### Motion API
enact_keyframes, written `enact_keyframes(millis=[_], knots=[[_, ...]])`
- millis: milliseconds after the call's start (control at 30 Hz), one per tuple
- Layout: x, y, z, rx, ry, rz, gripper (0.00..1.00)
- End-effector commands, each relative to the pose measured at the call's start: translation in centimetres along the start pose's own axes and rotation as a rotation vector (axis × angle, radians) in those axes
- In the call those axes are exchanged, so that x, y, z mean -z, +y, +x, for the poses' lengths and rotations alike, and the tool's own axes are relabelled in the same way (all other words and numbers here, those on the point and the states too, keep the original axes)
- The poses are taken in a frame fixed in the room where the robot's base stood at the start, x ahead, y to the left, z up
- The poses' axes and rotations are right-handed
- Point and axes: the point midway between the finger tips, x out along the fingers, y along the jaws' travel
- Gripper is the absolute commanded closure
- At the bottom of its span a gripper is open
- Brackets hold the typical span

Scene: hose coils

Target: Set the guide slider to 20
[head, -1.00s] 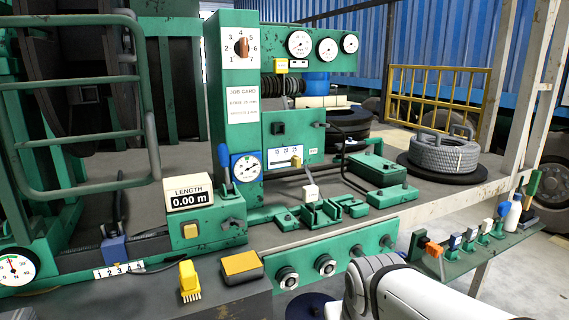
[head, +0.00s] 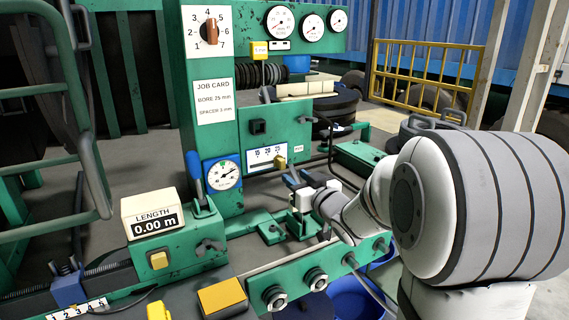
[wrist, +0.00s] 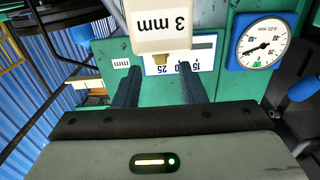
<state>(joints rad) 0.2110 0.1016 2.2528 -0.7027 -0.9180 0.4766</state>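The guide slider's brass knob (head: 281,161) sits at the right end of a white scale plate (head: 262,158) marked 15, 20 and 25. It stands at about 25. In the wrist view the picture is upside down, and the knob (wrist: 160,59) shows beside the 25. My gripper (head: 293,179) is just below and right of the knob in the head view. In the wrist view its two dark fingers (wrist: 159,78) are well apart with the knob seen between them, beyond the tips. The fingers hold nothing that I can see.
A white block marked 3 mm (wrist: 163,24) is close to the fingertips in the wrist view. A round dial (head: 222,174) with a blue mount is left of the scale. A job card (head: 213,95) reads bore 25 mm, spacer 3 mm. The length display (head: 158,224) reads 0.00 m.

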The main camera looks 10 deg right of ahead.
Motion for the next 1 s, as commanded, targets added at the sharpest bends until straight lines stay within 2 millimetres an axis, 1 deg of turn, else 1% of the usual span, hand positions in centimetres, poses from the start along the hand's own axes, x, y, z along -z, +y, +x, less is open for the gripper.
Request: enact_keyframes(millis=[300, 467, 600, 833, 1000], knots=[[0.1, 0.3, 4.8, -0.004, -0.001, 0.000, 0.63], [0.1, 0.4, 6.5, -0.007, 0.000, 0.000, 0.63], [0.0, 0.5, 7.0, -0.009, 0.000, -0.001, 0.63], [0.0, 0.5, 7.1, -0.010, 0.000, -0.001, 0.63], [0.0, 0.6, 7.0, -0.010, -0.001, -0.001, 0.77]])
